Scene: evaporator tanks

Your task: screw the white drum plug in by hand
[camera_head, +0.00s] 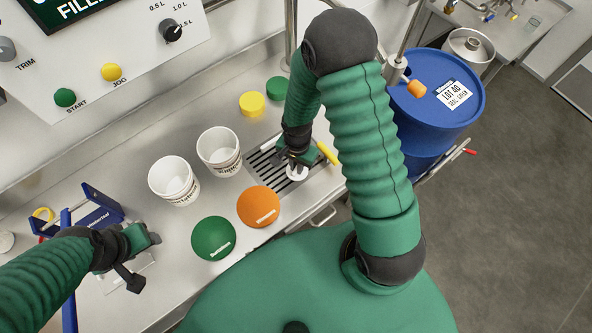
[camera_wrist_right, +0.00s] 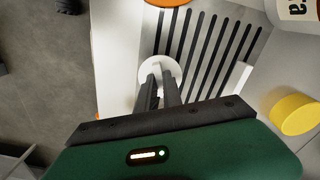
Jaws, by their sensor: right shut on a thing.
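The white drum plug (camera_wrist_right: 158,72) is a round white piece, partly hidden behind my fingers in the right wrist view. It also shows in the head view (camera_head: 297,174) at the slotted drain grate. My right gripper (camera_wrist_right: 161,82) is shut on it, with both dark fingers close together at its middle. In the head view my right gripper (camera_head: 294,163) points down over the grate. The blue drum (camera_head: 438,112) stands at the right, well apart from the plug. My left gripper (camera_head: 143,262) is over the left part of the counter; its jaw gap is unclear.
Two white cups (camera_head: 219,150), an orange disc (camera_head: 259,206) and a green disc (camera_head: 213,239) are on the counter. A yellow lid (camera_head: 252,104) and a green lid (camera_head: 277,89) lie behind the grate (camera_head: 264,160). A blue rack (camera_head: 96,207) is at the left.

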